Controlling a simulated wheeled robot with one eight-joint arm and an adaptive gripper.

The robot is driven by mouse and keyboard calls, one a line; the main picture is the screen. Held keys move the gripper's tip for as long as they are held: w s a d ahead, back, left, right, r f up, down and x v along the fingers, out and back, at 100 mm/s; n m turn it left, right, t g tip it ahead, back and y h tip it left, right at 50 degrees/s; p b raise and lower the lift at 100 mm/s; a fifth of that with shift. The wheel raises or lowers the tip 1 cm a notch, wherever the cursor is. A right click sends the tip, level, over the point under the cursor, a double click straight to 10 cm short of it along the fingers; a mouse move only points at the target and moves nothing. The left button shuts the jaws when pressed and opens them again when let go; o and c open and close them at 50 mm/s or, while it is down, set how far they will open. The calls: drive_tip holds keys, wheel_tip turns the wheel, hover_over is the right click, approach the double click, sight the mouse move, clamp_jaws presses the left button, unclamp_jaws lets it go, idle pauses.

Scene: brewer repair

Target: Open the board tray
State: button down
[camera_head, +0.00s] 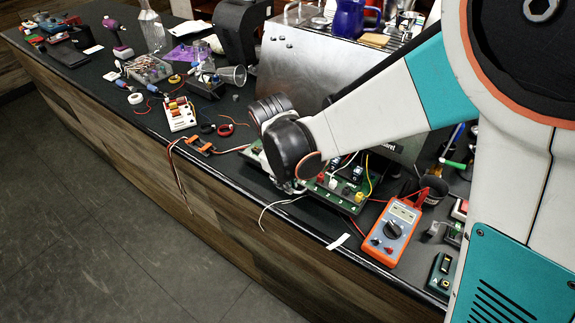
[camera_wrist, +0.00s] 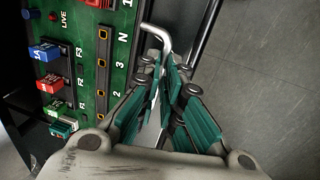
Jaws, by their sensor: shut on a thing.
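The board tray carries a green circuit board (camera_head: 340,196) and sticks out at the foot of the steel brewer (camera_head: 315,70), close to the counter's front edge. In the wrist view the green board (camera_wrist: 90,22) fills the left side, with blue and red fuse blocks and a strip marked N, 3, 2. A bent metal handle (camera_wrist: 152,29) stands out from the tray's front edge. My gripper (camera_wrist: 168,78) is shut on this handle, with its teal-padded fingers on either side of the bar.
An orange multimeter (camera_head: 393,232) lies right of the tray. An orange clip piece (camera_head: 199,146) and a white terminal block (camera_head: 179,113) lie left. Loose wires (camera_head: 275,206) hang near the counter edge. The floor (camera_head: 100,210) in front is clear.

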drive_tip(key=c, duration=1.7)
unclamp_jaws()
drive_tip(key=shift+r, duration=0.1)
drive_tip(key=shift+s+a+r, duration=0.15)
drive_tip(key=shift+s+r, duration=0.1)
drive_tip(key=shift+r, duration=1.05)
drive_tip(key=shift+s+a+r, duration=0.1)
drive_tip(key=shift+s+r, duration=0.15)
drive_tip(key=shift+r, duration=1)
drive_tip(key=shift+s+a+r, duration=0.15)
drive_tip(key=shift+s+r, duration=0.1)
drive_tip(key=shift+r, duration=1.05)
